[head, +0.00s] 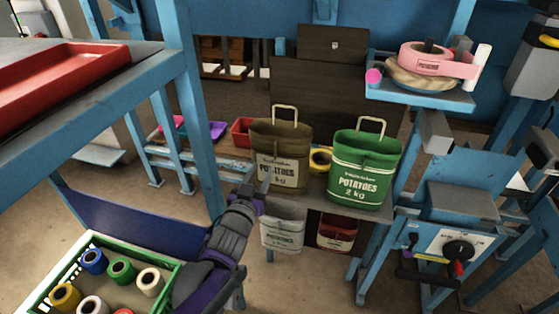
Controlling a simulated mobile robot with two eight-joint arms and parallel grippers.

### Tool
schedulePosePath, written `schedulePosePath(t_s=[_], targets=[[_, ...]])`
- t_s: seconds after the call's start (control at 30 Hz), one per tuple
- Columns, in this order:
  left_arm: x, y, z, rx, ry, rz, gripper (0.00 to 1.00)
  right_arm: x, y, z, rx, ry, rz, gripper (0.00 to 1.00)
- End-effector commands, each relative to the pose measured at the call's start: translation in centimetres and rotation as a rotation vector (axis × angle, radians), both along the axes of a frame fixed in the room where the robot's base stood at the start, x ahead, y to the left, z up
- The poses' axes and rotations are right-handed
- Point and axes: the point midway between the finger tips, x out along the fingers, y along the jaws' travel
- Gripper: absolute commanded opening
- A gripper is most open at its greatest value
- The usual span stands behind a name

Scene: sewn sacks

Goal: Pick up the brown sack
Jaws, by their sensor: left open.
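The brown sack (283,137) stands upright on a grey shelf, with a pale handle loop above it and a cream "POTATOES" label on its front. I cannot tell whether a finger touches the sack. The gripper and arm hide part of the sack's lower left. My right gripper is not in view.
A green potato sack (362,168) stands right of the brown one, with a yellow roll (320,160) between them. A white sack (282,228) and a red sack (337,231) are below. A green crate (172,270) of coloured rolls stands at lower left. Blue posts flank the shelf.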

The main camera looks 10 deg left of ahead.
Motion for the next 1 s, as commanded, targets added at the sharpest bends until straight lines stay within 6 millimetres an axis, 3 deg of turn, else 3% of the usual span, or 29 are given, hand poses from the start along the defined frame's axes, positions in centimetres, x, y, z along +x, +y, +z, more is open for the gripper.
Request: schedulePosePath(t_s=[0.1,0.37,0.63,0.97,1.0], targets=[[2.1,-0.1,0.0,-0.001,0.001,-0.001,0.42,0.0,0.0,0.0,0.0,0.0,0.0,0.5],[4.3,-0.3,0.1,-0.001,0.001,0.0,0.42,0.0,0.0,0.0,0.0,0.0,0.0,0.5],[8.2,-0.8,0.3,0.0,0.002,0.001,0.42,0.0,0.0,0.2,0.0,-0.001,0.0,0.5],[8.9,-0.8,0.3,-0.001,0.002,0.001,0.42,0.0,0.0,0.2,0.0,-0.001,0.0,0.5],[8.9,-0.8,0.3,-0.001,0.002,0.001,0.37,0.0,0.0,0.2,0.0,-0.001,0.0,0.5]])
